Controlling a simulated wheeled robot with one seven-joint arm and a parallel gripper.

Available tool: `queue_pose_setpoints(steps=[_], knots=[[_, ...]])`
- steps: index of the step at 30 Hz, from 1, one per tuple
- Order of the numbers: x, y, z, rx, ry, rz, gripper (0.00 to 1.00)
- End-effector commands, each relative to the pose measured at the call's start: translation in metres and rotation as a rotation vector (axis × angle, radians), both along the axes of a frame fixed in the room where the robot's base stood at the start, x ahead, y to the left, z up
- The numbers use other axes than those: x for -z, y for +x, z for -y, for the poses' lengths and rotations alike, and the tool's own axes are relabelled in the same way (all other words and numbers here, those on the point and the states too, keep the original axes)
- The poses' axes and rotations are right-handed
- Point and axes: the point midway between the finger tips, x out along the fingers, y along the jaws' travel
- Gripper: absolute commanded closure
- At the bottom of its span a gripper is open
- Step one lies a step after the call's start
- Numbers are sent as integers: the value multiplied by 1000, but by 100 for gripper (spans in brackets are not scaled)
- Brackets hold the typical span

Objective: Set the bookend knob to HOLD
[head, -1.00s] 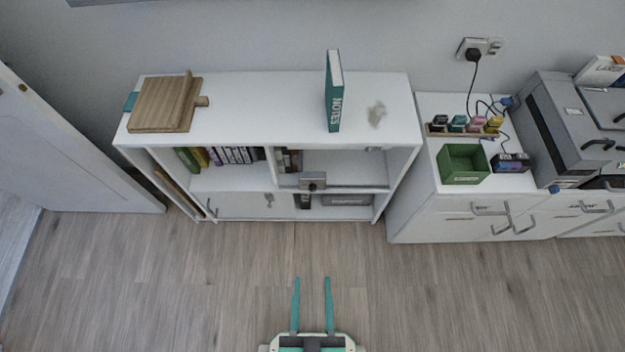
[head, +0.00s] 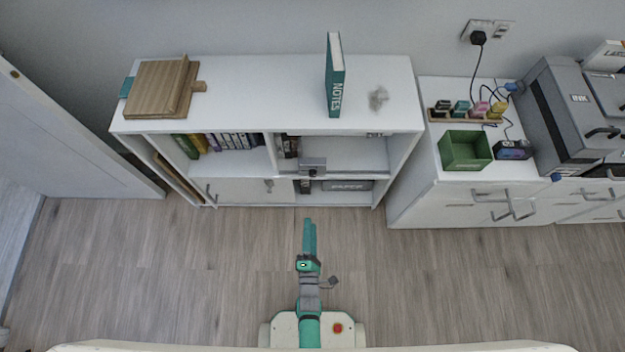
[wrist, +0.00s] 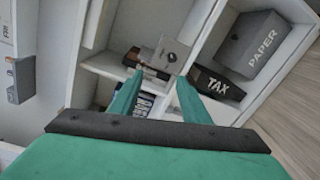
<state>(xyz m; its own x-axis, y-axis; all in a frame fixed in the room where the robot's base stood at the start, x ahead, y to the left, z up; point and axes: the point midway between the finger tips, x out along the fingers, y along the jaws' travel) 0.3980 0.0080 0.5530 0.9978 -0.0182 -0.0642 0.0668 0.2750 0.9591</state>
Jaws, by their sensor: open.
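A grey metal plate with a small dark round knob (head: 313,168), likely the bookend, stands at the front of the white shelf unit's middle opening. It also shows in the wrist view (wrist: 165,52), beyond my fingertips, with the knob on its face. No HOLD mark is legible in either view. My gripper (head: 309,222) is in front of the shelf unit, apart from the plate, and its fingers overlap in the head view. In the wrist view the two teal fingers of my gripper (wrist: 155,88) are spread and empty, pointing toward the plate.
The white shelf unit (head: 230,85) carries a wooden stand (head: 155,90), a teal NOTES book (head: 335,80) and a grey smudge (head: 378,98) on top. A PAPER box (wrist: 262,42) and TAX binder (wrist: 217,83) sit inside. White drawers (head: 440,205) stand to the right. Floor in front is clear.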

Motion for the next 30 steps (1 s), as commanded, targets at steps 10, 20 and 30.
queue_pose_setpoints(steps=[10,20,30], knots=[[49,88,2,-4,-640,33,57],[55,115,3,0,-800,38,57],[54,169,5,0,-798,38,57]])
